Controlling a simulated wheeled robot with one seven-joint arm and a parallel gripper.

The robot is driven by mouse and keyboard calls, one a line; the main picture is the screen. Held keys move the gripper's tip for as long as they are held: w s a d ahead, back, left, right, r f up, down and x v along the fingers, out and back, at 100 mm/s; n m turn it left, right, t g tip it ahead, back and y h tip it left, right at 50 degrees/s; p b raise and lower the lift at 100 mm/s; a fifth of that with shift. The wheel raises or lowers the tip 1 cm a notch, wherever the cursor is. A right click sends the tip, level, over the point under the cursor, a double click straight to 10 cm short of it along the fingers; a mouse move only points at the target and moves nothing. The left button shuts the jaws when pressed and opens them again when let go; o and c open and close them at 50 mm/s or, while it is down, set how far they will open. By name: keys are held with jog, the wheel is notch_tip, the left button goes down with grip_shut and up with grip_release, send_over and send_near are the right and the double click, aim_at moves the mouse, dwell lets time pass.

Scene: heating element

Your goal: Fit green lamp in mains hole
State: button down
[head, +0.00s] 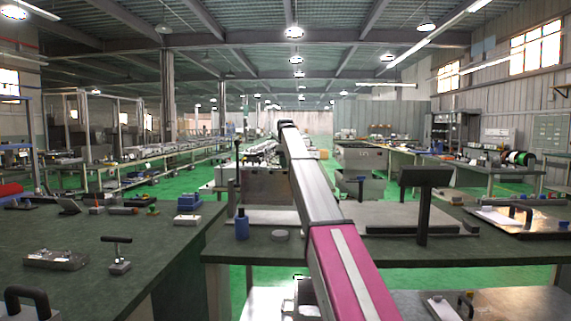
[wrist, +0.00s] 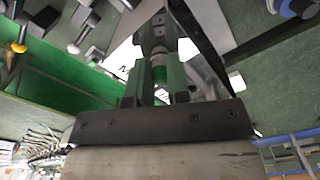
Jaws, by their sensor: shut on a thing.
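In the wrist view my gripper (wrist: 157,75) is shut on a small part with a green section and a pale ring, which I take to be the green lamp (wrist: 158,76). The lamp lies between the two fingers, partly hidden by them. A dark cylindrical shape (wrist: 152,38) lies in line beyond it; I cannot tell whether they touch. A white surface (wrist: 118,62) with partly hidden dark lettering shows behind the fingers. I cannot make out the mains hole. In the head view my arm reaches forward and the gripper cannot be made out.
In the wrist view, bolt-like parts and a yellow-headed piece (wrist: 19,47) lie at upper left, and a blue round thing (wrist: 300,8) at upper right. In the head view, green-topped benches carry a blue bottle (head: 242,224), a dark stand (head: 424,200) and a metal block (head: 57,259).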

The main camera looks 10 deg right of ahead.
jog(key=c, duration=1)
grip_release()
jog(key=shift+f, duration=0.1)
notch_tip(320, 180, up, 11)
jog(key=shift+f, duration=0.15)
